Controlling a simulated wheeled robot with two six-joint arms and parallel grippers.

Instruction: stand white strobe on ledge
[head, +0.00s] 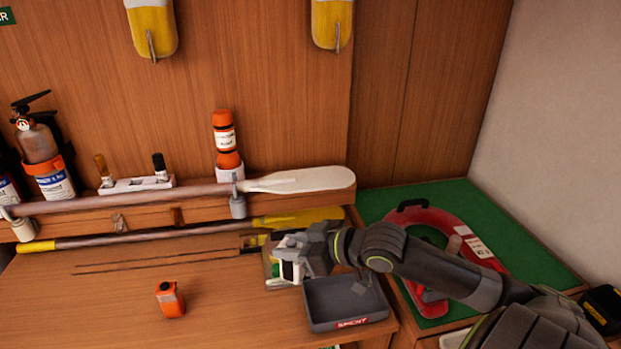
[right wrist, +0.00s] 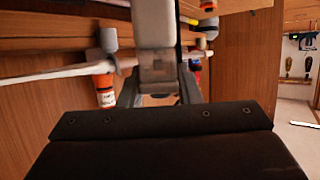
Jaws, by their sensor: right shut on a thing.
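My right gripper (head: 298,252) is in the middle of the head view, at the end of the arm coming in from the right. It is shut on a small white thing, which looks like the white strobe (head: 290,271), above the bench beside the grey tray. In the right wrist view a pale upright body, likely the strobe (right wrist: 155,25), shows between the fingers; its lower part is partly hidden. The wooden ledge (head: 150,218) runs along the back wall, up and left of the gripper. My left gripper is not in view.
A white-bladed paddle (head: 300,180) lies along the ledge front. An orange canister (head: 224,130) and a white holder (head: 137,184) stand on the ledge. A grey tray (head: 345,303) is below the arm. A small orange box (head: 170,299) stands on the bench. A red ring (head: 440,225) lies right.

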